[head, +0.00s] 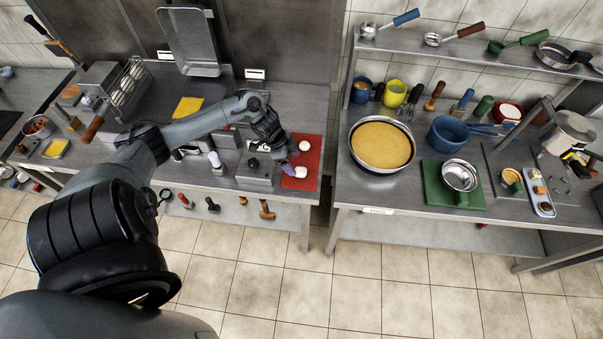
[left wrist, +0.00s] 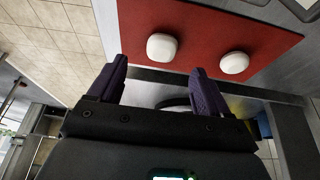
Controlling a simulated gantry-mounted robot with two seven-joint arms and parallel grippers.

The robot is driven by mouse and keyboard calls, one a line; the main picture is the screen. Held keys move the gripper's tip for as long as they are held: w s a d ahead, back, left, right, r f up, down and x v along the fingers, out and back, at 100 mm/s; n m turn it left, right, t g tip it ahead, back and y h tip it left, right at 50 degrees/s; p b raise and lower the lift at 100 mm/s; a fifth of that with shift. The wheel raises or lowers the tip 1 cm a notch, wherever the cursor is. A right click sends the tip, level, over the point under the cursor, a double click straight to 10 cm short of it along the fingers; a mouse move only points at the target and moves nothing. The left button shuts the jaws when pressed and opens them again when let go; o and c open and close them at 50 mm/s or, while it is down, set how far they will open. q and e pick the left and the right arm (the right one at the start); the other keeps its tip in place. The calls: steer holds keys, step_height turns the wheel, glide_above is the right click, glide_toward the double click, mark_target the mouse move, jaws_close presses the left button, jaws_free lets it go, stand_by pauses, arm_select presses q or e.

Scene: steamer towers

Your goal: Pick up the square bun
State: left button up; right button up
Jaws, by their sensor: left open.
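The square bun (left wrist: 161,47) is white with rounded corners and lies on a red mat (left wrist: 195,12). In the head view it appears as the front bun (head: 301,171) on the mat. A rounder white bun (left wrist: 234,62) lies beside it, apart from it; in the head view this is the rear bun (head: 304,145). My left gripper (head: 291,160) is over the mat beside the buns. Its purple fingers (left wrist: 160,72) are open and empty, with the square bun showing ahead between the tips. My right gripper is not in view.
A metal box (head: 254,171) stands left of the mat (head: 313,160). A gap separates this bench from the right bench, which holds a large round pan (head: 382,144), a green board (head: 437,185) and a metal bowl (head: 460,175). Tools hang below the left bench's front edge.

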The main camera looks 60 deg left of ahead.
mark_target(301, 170)
arm_select(q)
steer(key=shift+x, duration=3.1)
steer(key=shift+w, duration=0.2)
steer(key=c, duration=1.1)
